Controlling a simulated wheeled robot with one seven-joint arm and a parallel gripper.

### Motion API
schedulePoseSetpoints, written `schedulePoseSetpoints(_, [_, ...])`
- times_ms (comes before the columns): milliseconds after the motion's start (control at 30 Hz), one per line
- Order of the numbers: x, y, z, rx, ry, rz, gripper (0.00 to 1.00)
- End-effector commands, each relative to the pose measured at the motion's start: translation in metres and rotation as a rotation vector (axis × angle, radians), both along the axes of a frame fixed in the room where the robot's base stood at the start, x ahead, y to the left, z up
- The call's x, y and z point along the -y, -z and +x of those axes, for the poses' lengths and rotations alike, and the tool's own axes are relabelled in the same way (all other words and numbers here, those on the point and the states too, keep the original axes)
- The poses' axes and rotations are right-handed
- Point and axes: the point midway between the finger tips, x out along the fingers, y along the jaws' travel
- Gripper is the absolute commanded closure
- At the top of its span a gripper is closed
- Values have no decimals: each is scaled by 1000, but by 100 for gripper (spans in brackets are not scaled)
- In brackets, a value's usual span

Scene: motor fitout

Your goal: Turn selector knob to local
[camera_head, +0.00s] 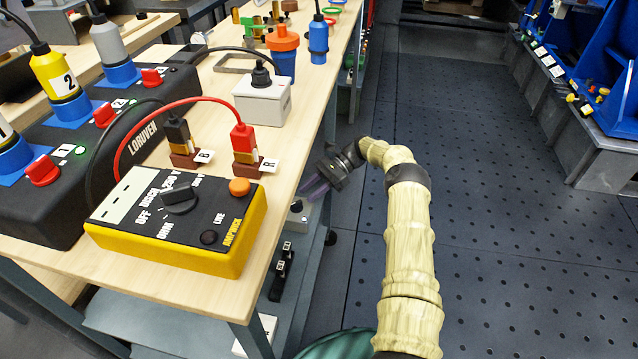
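A small grey box (299,214) with a dark round knob (297,206) on top sits beside the table's right edge, below the tabletop. Its markings are too small to read, so I cannot tell which way the knob points. My gripper (311,190) is just above and right of this box, with two purple fingers apart and nothing visible between them. A yellow and black tester (180,218) on the tabletop also has a black rotary knob (180,199), among labels including OFF and 250 V. No label reading local is legible.
The wooden tabletop (215,285) edge lies close left of my gripper. Red and black leads run from the tester to plugs (243,141). A black box with red switches (104,115) stands left. The perforated floor (480,200) at right is clear.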

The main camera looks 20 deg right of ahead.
Motion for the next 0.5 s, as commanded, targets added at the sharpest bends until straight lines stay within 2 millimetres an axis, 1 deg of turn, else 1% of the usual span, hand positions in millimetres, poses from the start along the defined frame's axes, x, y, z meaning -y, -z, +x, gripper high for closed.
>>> schedulePoseSetpoints(33, [6, -3, 2, 1, 2, -2, 68])
schedulePoseSetpoints(200, [20, -8, 6, 0, 3, 0, 68])
schedulePoseSetpoints(333, [27, -11, 7, 0, 2, 0, 68])
schedulePoseSetpoints(500, [30, -12, 7, 0, 2, 0, 68])
